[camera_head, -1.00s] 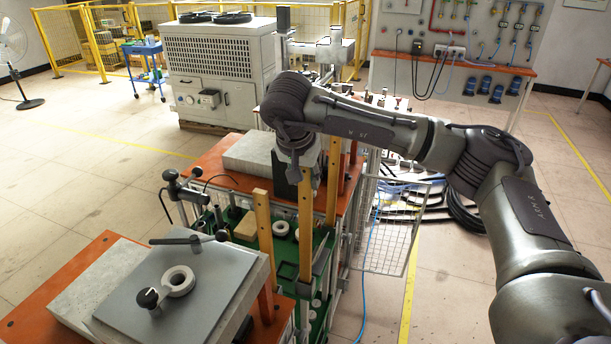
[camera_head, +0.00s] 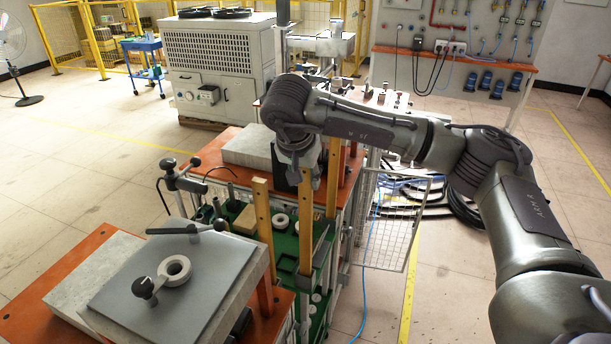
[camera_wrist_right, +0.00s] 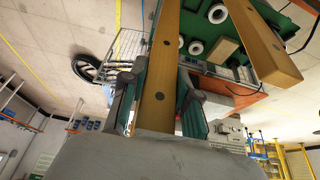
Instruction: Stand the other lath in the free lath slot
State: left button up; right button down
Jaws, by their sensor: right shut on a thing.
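My right gripper (camera_head: 305,182) is shut on a wooden lath (camera_head: 305,232), which hangs upright over the green tray (camera_head: 285,243). In the right wrist view the same lath (camera_wrist_right: 160,75) runs between the two fingers. A small dark bracket is near its lower end; I cannot tell whether the end is seated in a slot. Another lath (camera_head: 263,225) stands upright just left of it and also shows in the right wrist view (camera_wrist_right: 262,45). A further wooden upright (camera_head: 333,170) shows right of the gripper. The left gripper is out of view.
White rings (camera_head: 280,221) and a tan block (camera_head: 245,220) lie on the green tray. A grey plate (camera_head: 165,290) with a ring and clamp is at front left. A grey slab (camera_head: 250,148) lies behind. A wire mesh panel (camera_head: 395,235) stands right; floor beyond it is partly clear.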

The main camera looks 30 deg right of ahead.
jog(key=shift+f+b, duration=0.9)
jog(key=shift+f, duration=0.45)
jog(key=c, duration=0.8)
grip_release()
jog(key=shift+o, duration=0.2)
jog(key=shift+r, duration=0.15)
jog(key=v, duration=1.1)
jog(key=shift+r, duration=0.35)
jog(key=shift+s+a, duration=0.1)
jog(key=shift+s, duration=0.05)
